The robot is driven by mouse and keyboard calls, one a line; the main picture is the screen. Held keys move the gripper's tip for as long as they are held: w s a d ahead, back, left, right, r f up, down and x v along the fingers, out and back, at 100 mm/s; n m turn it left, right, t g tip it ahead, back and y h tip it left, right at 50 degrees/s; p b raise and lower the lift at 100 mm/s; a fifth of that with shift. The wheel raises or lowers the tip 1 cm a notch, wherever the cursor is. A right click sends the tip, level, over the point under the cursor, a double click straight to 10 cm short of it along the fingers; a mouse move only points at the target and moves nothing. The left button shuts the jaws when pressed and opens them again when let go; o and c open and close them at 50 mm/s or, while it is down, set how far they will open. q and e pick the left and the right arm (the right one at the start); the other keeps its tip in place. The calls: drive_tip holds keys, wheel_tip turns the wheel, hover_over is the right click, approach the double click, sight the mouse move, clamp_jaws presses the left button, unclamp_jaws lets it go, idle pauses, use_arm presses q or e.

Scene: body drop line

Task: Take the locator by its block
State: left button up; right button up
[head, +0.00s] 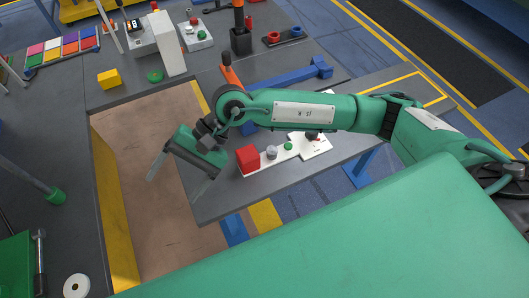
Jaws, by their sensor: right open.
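The locator looks to be the white plate (310,149) on the grey table, with a red block (247,158) at its left end and a grey and a green round piece along it. My right arm passes above and partly covers the plate's far side. My right gripper (180,178) is open and empty, left of the red block and apart from it, over the edge of a tan recess. Its two fingers point down toward the lower left. My left gripper is not in view.
The tan recess (150,190) with yellow edging lies left of the locator. A blue bar (290,77) and an orange post (230,72) stand behind it. A yellow block (109,79), green disc (155,76) and button box (195,35) sit farther back.

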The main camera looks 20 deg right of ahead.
drive_tip(key=w+d+f+n+t+h, duration=0.1)
drive_tip(key=w+d+f+n+h, duration=0.1)
drive_tip(key=w+d+h, duration=0.15)
drive_tip(key=w+d+f+n+t+h, duration=0.1)
drive_tip(key=w+d+f+h, duration=0.15)
drive_tip(key=d, duration=0.25)
drive_tip(key=n+t+h, duration=0.2)
drive_tip(key=h, duration=0.3)
hover_over(248, 152)
drive_tip(key=a, duration=0.1)
drive_tip(key=f+p, duration=0.1)
drive_tip(key=f, duration=0.3)
drive_tip(key=f+p, duration=0.1)
drive_tip(key=f, duration=0.3)
drive_tip(key=shift+s+d+f, duration=0.15)
drive_tip(key=shift+s+f, duration=0.05)
drive_tip(key=shift+f, duration=0.1)
drive_tip(key=f+p, duration=0.2)
drive_tip(key=f, duration=0.1)
drive_tip(key=f+p, duration=0.1)
drive_tip(key=f, duration=0.1)
drive_tip(key=shift+d, duration=0.25)
drive_tip(key=shift+w+f, duration=0.1)
drive_tip(key=shift+f, duration=0.25)
drive_tip(key=shift+c, duration=0.2)
drive_tip(key=c, duration=1.3)
drive_tip(key=shift+r, duration=0.1)
